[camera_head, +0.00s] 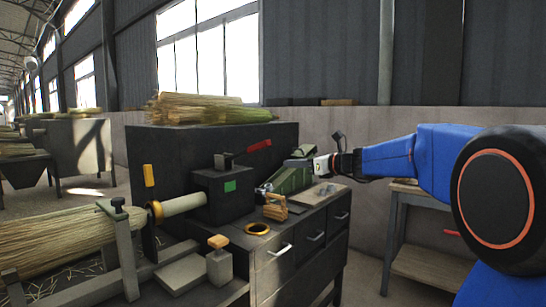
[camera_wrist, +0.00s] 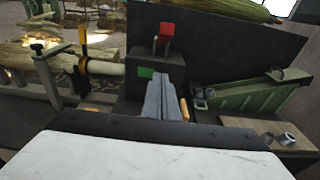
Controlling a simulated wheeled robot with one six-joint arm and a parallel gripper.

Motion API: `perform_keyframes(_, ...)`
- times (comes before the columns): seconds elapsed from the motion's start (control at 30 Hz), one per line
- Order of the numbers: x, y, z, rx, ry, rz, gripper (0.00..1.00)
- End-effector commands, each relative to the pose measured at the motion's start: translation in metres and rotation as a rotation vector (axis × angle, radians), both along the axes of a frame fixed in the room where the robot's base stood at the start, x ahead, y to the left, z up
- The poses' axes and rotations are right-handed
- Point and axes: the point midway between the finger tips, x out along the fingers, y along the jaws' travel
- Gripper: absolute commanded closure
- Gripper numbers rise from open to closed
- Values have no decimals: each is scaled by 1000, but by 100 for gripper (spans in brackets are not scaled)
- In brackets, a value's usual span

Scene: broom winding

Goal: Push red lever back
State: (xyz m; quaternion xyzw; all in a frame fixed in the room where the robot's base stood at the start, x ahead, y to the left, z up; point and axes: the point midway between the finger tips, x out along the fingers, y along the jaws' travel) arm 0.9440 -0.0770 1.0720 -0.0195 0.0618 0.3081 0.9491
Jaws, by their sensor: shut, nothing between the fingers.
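The red lever (camera_head: 259,146) sits on top of a dark machine box (camera_head: 228,196) with a green button (camera_head: 229,186). In the wrist view the lever's red end (camera_wrist: 167,30) stands up from a bracket on that box, and the green button (camera_wrist: 145,72) is on its face. My gripper (camera_wrist: 163,84) is shut and empty. Its grey fingers point toward the box, below the red lever in the picture, and appear apart from the lever. In the head view my arm reaches in from the right, and the fingertips are hard to make out.
A green sloped holder (camera_head: 291,180) stands right of the box on the drawer cabinet (camera_head: 273,262). A straw bundle (camera_head: 205,109) lies on the dark panel behind. At left, a straw roll (camera_head: 62,245) and a yellow-handled lever (camera_head: 149,176) adjoin the machine. A wooden-handled tool (camera_head: 275,209) lies in front.

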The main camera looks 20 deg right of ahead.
Motion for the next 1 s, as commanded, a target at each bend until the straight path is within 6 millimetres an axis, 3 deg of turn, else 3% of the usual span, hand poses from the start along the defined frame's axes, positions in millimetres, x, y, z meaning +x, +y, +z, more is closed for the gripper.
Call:
perform_keyframes(0.17, 13, 10, -3, 0, 1, 2, 100)
perform_keyframes(0.67, 82, 61, -14, -2, 1, 4, 100)
perform_keyframes(0.8, 86, 63, 8, -3, -2, 1, 100)
perform_keyframes(1.0, 90, 66, 21, -1, 0, 1, 100)
